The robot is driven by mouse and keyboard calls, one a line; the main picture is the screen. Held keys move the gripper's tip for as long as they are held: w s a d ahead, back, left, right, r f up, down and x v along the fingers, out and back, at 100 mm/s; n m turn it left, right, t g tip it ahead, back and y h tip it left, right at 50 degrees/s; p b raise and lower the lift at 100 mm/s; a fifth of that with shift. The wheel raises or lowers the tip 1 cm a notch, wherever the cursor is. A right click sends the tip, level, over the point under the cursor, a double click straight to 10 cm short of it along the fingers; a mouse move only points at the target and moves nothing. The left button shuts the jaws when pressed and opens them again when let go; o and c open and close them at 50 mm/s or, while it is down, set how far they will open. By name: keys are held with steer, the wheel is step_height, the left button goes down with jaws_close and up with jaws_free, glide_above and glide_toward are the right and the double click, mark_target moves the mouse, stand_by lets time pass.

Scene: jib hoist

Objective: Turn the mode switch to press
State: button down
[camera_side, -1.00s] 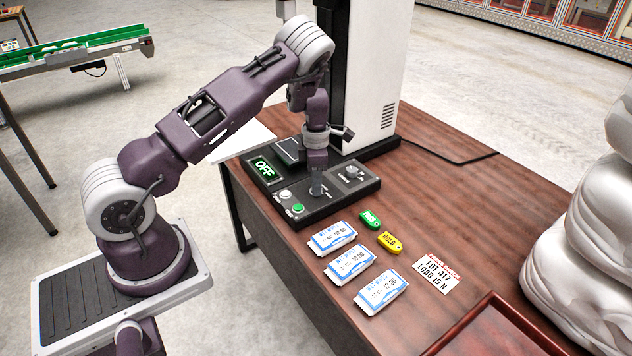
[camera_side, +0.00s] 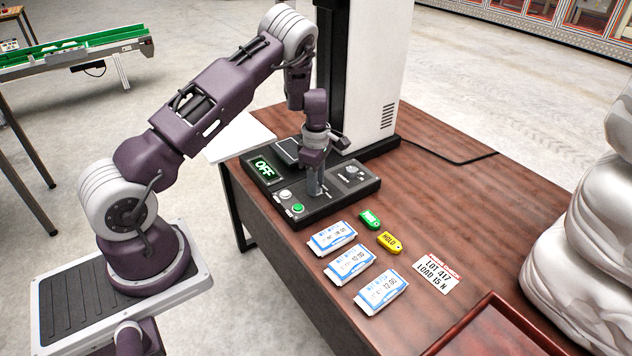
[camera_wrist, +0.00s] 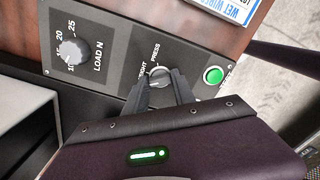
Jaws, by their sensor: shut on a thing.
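The mode switch (camera_wrist: 159,77) is a small grey knob on the black control panel (camera_wrist: 120,45), with the label PRESS beside it and another label ending in "IGHT". My gripper (camera_wrist: 163,84) is shut on this knob, with one dark finger on each side, in the wrist view. I cannot tell for sure which label the knob points to. In the side view my gripper (camera_side: 315,190) reaches down to the panel (camera_side: 335,197) and hides the switch. The display (camera_side: 264,167) on the panel reads OFF.
A green button (camera_wrist: 213,75) sits close beside the switch, and a LOAD N dial (camera_wrist: 72,50) lies on the other side. A white-and-black column (camera_side: 365,70) stands behind the panel. Several blue-and-white packs (camera_side: 350,264) and two tags lie in front.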

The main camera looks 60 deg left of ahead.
steer(key=m, duration=0.4)
steer(key=shift+a+m, duration=0.1)
steer(key=shift+m, duration=0.2)
steer(key=m, duration=0.4)
steer(key=shift+m, duration=0.3)
steer(key=m, duration=0.4)
steer(key=shift+m, duration=2.6)
steer(key=c, duration=1)
jaws_free()
steer(key=shift+c, duration=0.2)
